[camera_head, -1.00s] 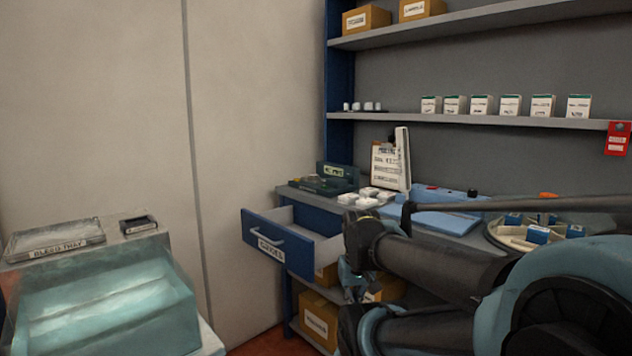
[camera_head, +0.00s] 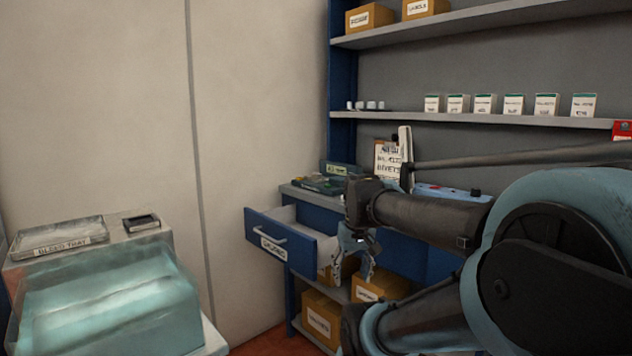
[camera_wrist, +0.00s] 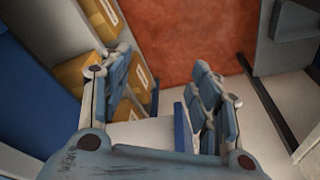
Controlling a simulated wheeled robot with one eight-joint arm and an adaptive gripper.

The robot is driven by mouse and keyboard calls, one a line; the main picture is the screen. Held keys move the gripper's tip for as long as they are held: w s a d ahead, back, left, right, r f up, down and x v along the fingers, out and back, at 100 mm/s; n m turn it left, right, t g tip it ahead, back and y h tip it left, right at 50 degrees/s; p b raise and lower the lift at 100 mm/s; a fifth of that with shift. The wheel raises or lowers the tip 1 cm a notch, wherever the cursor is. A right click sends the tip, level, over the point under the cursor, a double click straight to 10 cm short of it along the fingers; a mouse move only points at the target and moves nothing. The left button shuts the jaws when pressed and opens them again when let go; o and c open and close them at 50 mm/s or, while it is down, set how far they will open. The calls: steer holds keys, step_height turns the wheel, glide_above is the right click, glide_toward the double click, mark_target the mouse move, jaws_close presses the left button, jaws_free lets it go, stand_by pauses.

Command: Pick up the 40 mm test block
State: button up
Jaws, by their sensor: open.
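I cannot pick out the 40 mm test block in either current view. My gripper (camera_head: 353,274) is open and points downward just right of the open drawer's front in the head view. Its two blue-grey fingers also show in the wrist view (camera_wrist: 163,68), spread apart with nothing between them. The drawer (camera_head: 281,247) has a blue front with a white label and a handle, and a pale interior. My arm hides much of the worktop behind it, so anything lying there is covered.
Cardboard boxes (camera_head: 321,318) stand on the lower shelf, below and beside my gripper. A clear bin (camera_head: 105,295) and a labelled tray (camera_head: 60,238) are at the left. White cartons (camera_head: 483,104) line the upper shelf. Red floor (camera_wrist: 190,35) shows in the wrist view.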

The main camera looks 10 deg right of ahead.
steer(key=w+r+n+y, duration=0.1)
steer(key=w+r+n, duration=0.1)
steer(key=w+r, duration=1.05)
steer(key=w+r+n, duration=0.1)
steer(key=w+r, duration=0.6)
steer(key=w, duration=1)
steer(key=w+r+n+y, duration=0.1)
steer(key=w+r+n, duration=0.1)
steer(key=w+r, duration=1.05)
steer(key=n+t, duration=0.1)
glide_above(316, 176)
steer(key=d, duration=0.2)
step_height(316, 176, down, 13)
steer(key=shift+w+f, duration=0.1)
steer(key=shift+w+x, duration=0.15)
steer(key=shift+x, duration=1.15)
steer(key=shift+w+x, duration=0.2)
steer(key=shift+x, duration=1.15)
steer(key=shift+a, duration=0.1)
jaws_close()
